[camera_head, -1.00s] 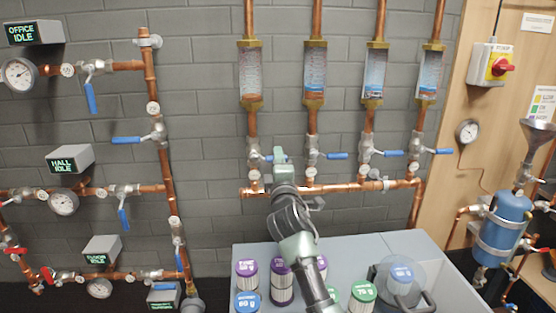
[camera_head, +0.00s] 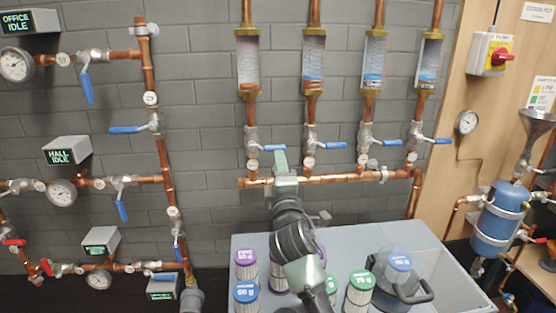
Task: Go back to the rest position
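My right arm reaches up from the bottom edge. Its green-grey gripper (camera_head: 281,162) is in front of the copper manifold, by the leftmost blue-handled valve (camera_head: 251,142). I see the gripper from behind, so its fingertips are hidden. I cannot tell whether it is open or shut, or whether it touches the valve. My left gripper is not in view.
A grey bench (camera_head: 345,238) carries several capped canisters, including a green-capped one (camera_head: 361,282), and a clear lidded vessel (camera_head: 400,272). The copper manifold (camera_head: 340,178) runs behind my arm. Valves and gauges line the left wall. A blue tank (camera_head: 500,218) hangs right.

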